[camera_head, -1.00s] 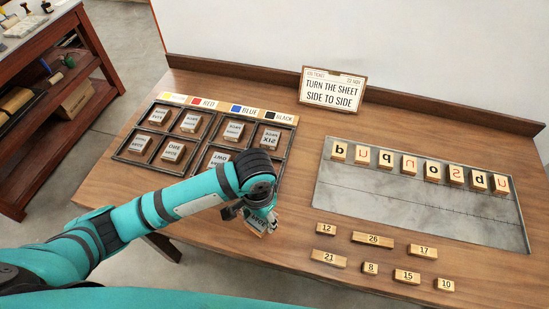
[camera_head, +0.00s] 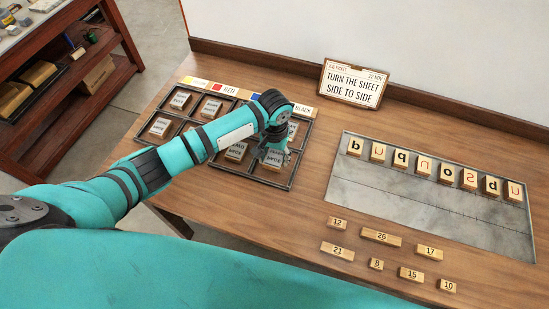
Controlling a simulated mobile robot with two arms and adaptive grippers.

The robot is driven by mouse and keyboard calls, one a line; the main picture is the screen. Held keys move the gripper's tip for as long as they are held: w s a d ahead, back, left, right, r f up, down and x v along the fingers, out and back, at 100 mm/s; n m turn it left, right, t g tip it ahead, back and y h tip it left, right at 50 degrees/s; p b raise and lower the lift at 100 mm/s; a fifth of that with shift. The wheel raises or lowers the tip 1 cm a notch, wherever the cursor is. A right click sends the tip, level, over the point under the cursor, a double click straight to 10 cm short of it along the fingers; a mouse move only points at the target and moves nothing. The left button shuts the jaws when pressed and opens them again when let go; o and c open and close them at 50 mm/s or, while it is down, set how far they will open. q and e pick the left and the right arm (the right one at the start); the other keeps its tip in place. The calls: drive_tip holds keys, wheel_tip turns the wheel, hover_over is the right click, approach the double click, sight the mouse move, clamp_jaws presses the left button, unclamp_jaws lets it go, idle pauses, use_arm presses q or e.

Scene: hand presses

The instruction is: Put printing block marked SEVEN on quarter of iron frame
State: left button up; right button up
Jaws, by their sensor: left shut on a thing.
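The iron frame (camera_head: 297,166) lies at the left of the wooden table, divided into quarters under colour labels. Several printing blocks with pale marked tops sit in its quarters, such as one at the far left (camera_head: 180,100) and one in the near row (camera_head: 236,151). My left gripper (camera_head: 272,163) is shut on a printing block (camera_head: 272,159) at the near right quarter, on the BLACK side. I cannot read its marking, nor tell if it touches the quarter's floor. My forearm hides part of the frame. My right gripper is not in view.
A metal tray (camera_head: 420,210) at the right holds a row of letter blocks. Numbered wooden blocks (camera_head: 381,237) lie in front of it. A ticket sign (camera_head: 352,82) stands at the back. A red-brown shelf (camera_head: 60,110) stands at far left.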

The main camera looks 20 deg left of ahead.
sight(274, 161)
use_arm(q)
drive_tip(key=shift+w+a, duration=0.1)
drive_tip(key=shift+w, duration=0.25)
drive_tip(key=shift+f, duration=0.25)
wheel_tip(274, 161, down, 2)
drive_tip(key=shift+f+p, duration=0.1)
drive_tip(key=shift+p, duration=0.35)
drive_tip(key=shift+f, duration=0.45)
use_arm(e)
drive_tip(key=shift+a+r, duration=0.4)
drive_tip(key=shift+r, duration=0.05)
use_arm(q)
drive_tip(key=shift+f, duration=0.1)
drive_tip(key=o, duration=1.2)
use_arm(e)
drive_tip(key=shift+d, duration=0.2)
